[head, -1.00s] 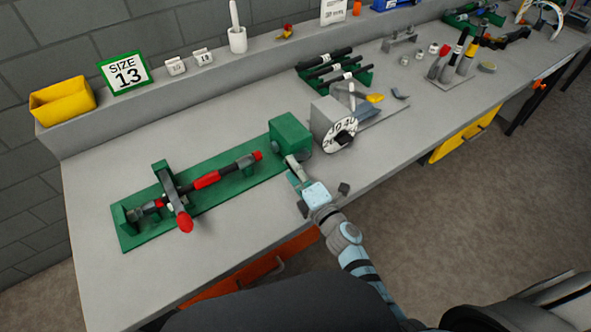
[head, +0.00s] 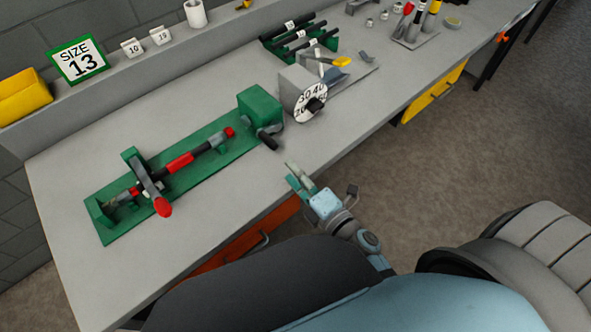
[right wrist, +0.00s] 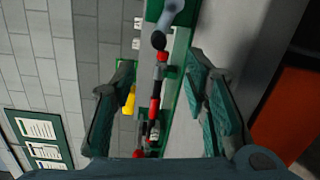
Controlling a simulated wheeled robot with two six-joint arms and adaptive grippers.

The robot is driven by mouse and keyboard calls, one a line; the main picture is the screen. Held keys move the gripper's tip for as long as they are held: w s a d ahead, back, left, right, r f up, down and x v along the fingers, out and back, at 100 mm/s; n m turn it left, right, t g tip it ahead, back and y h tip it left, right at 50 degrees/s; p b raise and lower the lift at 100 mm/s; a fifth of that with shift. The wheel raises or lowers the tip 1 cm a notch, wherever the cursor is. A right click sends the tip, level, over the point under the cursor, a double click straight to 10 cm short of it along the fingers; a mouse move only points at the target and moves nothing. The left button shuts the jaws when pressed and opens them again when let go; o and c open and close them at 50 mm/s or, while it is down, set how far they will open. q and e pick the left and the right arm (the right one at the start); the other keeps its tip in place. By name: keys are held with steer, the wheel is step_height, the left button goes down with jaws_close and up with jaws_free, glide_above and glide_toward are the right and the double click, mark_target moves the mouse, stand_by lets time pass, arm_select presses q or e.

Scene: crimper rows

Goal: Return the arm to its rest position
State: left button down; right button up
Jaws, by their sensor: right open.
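My right gripper (head: 301,180) is at the front edge of the workbench, to the right of the green crimper fixture. In the right wrist view its two green-padded fingers (right wrist: 160,100) stand wide apart with nothing between them; the fixture lies beyond. The green fixture (head: 205,172) lies on the bench with a red and black tool (head: 180,163) along it. A lever with a red knob (head: 163,207) crosses its left part. A dark-gripped handle (head: 267,140) hangs from the green block (head: 260,105) at its right end. My left gripper is not visible.
A grey dial box (head: 296,92) stands right of the green block. Behind are a size 13 sign (head: 77,60), a yellow bin (head: 22,95) and a green rack (head: 300,42) of black tools. Orange drawers (head: 240,240) sit below the front edge.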

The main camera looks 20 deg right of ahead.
steer(key=s+d+m+g+h, duration=0.1)
steer(key=d+m+g+h, duration=0.1)
steer(key=d+m+h, duration=0.55)
steer(key=s+d+f+m+g, duration=0.5)
steer(key=s+m, duration=0.3)
steer(key=m, duration=0.3)
steer(key=s+a+m+g+y, duration=0.2)
steer(key=s+a+m+g, duration=0.15)
steer(key=s+g, duration=0.4)
steer(key=s+f, duration=0.2)
steer(key=f, duration=0.8)
steer(key=s+f, duration=0.3)
steer(key=f, duration=0.8)
steer(key=s+d+f+g, duration=0.1)
steer(key=s+f, duration=1)
steer(key=s, duration=0.2)
steer(key=shift+s+d+f+y, duration=0.2)
steer(key=shift+s+f+y, duration=0.05)
steer(key=shift+f+y, duration=0.1)
